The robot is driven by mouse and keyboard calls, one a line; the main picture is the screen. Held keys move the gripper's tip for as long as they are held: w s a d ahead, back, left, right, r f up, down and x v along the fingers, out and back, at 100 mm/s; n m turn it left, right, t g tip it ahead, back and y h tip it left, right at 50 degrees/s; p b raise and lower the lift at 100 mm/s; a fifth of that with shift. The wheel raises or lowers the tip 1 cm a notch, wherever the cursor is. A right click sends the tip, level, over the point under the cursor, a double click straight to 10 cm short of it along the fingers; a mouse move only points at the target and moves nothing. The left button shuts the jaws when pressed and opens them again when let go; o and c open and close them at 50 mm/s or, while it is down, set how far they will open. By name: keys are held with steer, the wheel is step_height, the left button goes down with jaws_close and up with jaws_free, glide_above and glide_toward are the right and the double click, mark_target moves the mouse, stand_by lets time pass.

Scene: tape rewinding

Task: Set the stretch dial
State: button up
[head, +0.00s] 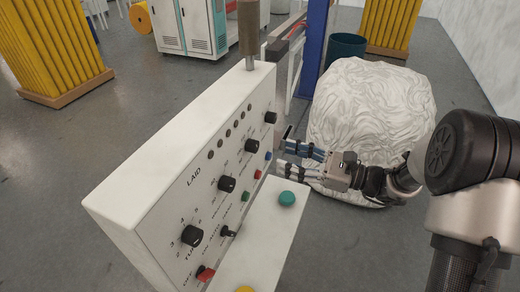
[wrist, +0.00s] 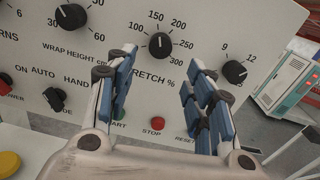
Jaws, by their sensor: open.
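The stretch dial (wrist: 160,44) is a black round knob on the white panel, above the label "STRETCH %" and ringed by numbers from 100 to 300. Its mark seems to point roughly upward, between 150 and 200, but it is small. In the head view the dial (head: 252,146) is on the panel just left of my gripper (head: 284,150). My gripper is open, its blue-padded fingers spread and pointing at the panel. In the wrist view the dial shows between and slightly beyond the fingertips (wrist: 162,62). Nothing is held, and contact with the dial is not visible.
A wrap height dial (wrist: 71,16) and another dial (wrist: 234,72) flank the stretch dial. A red button (wrist: 157,123) is below it. The white control box (head: 125,200) has a lower ledge with a green button (head: 287,199). A white wrapped bale (head: 370,105) stands behind my gripper.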

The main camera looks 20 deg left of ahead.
mark_target(257, 149)
steer(key=a, duration=0.8)
steer(key=shift+w+a, duration=0.35)
steer(key=shift+a, duration=0.05)
steer(key=shift+c, duration=0.5)
steer(key=c, duration=1)
